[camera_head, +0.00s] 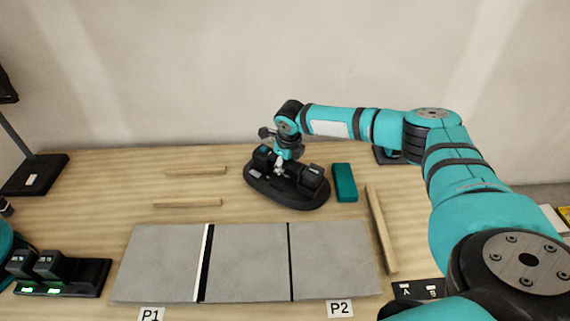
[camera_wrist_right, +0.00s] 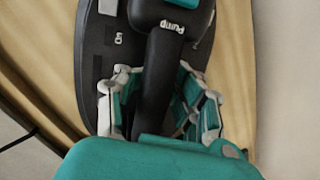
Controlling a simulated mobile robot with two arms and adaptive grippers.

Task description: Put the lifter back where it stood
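The lifter (camera_head: 260,190) is a black oval device at the back middle of the table, right of the thin wood strips. Its base looks flat on or very close to the tabletop; I cannot tell if it touches. The right wrist view shows its black handle (camera_wrist_right: 160,85) and the words "Pump" and "on". My right gripper (camera_head: 281,160) reaches down onto it from above. Its teal and grey fingers (camera_wrist_right: 158,100) lie close along both sides of the handle and look shut on it. My left gripper is not in view.
A teal block (camera_head: 344,183) lies close to the lifter's right. A long wood strip (camera_head: 381,230) lies farther right. Three grey tiles (camera_head: 247,262) fill the front, with labels P1 and P2. A black charger-like dock (camera_head: 90,277) stands at the left.

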